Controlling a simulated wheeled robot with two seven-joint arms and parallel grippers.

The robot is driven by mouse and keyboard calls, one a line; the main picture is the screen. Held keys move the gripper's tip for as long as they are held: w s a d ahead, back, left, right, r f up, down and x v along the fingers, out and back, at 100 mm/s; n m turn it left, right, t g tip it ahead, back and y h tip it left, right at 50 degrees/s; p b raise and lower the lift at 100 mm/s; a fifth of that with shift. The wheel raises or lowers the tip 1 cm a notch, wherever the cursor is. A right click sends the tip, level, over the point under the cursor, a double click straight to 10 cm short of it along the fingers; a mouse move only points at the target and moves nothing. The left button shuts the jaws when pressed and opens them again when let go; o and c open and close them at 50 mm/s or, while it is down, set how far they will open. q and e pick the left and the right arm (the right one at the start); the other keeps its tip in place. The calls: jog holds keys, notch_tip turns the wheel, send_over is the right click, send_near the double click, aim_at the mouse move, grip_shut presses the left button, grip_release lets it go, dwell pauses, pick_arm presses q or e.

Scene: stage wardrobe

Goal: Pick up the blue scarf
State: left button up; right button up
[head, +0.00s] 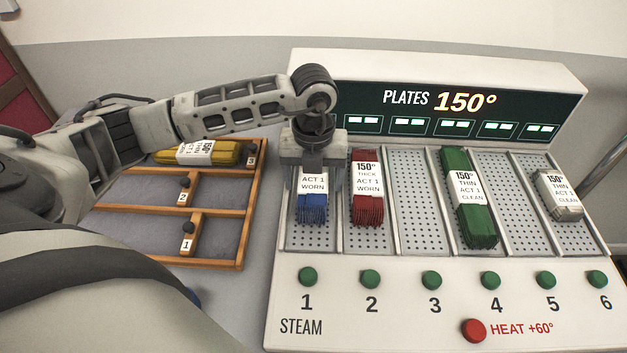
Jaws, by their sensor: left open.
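The blue scarf (312,214) lies on plate 1 of the steam machine, with a white label reading "ACT 1 WORN". Its upper part is hidden by my left gripper (313,185). My left gripper is open and points down over the scarf, with its fingers at the two sides of the label. I cannot tell whether the fingers touch the scarf. My right gripper is out of view.
The steam machine (420,290) has numbered green buttons and a red heat button (473,330). A red scarf (367,208) lies on plate 2, a green scarf (481,230) on plate 4, a whitish one (568,212) on plate 6. A wooden rack (243,225) at left holds a yellow scarf (226,153).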

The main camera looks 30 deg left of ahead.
pick_arm(q)
jog(key=c, duration=1.1)
jog(key=shift+r, duration=0.15)
